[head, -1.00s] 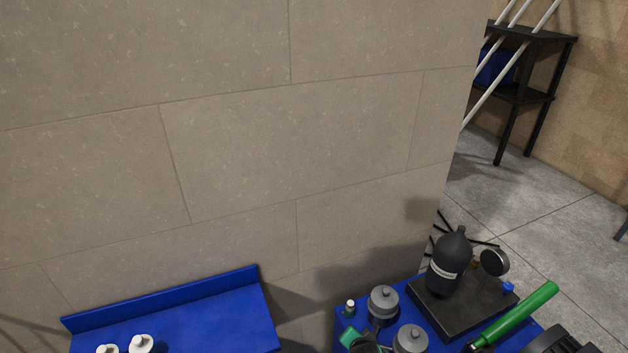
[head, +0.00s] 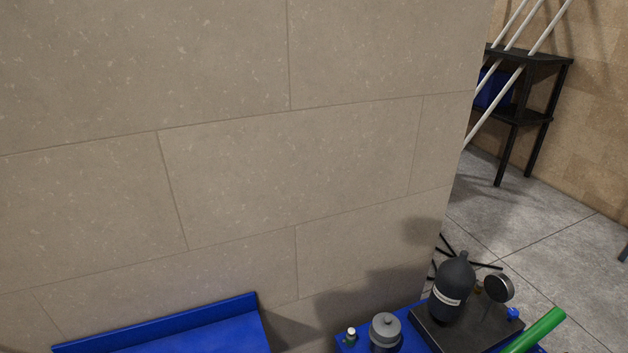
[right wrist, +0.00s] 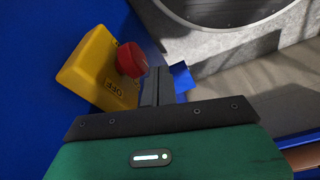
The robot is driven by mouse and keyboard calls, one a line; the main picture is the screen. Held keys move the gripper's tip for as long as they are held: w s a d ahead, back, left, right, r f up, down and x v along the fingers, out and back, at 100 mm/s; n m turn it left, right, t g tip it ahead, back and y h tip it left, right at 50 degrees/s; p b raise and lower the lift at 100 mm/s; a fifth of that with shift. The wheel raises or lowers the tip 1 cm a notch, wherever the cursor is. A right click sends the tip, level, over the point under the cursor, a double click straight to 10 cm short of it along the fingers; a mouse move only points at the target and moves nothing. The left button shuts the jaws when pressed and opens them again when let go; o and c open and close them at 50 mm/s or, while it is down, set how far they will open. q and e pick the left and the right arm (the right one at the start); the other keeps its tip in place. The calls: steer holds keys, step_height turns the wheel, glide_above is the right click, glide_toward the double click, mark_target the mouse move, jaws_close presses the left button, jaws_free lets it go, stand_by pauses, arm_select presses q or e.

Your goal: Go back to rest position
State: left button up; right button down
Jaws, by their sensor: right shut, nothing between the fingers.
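My right gripper (right wrist: 158,87) shows in the right wrist view. Its dark fingers are together with nothing between them. A small blue piece (right wrist: 182,78) shows right beside the fingertips. My left gripper is not in the head view, and neither is the right one.
A blue table (head: 165,335) with a raised back edge stands against the stone wall (head: 290,170). A black shelf (head: 530,115) stands behind.

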steer(key=s+d+f+n+g, duration=0.15)
steer(key=s+d, duration=0.25)
steer(key=s, duration=0.5)
step_height(320, 180, down, 11)
steer(key=s+b, duration=0.1)
steer(key=b, duration=0.9)
steer(key=shift+r, duration=0.2)
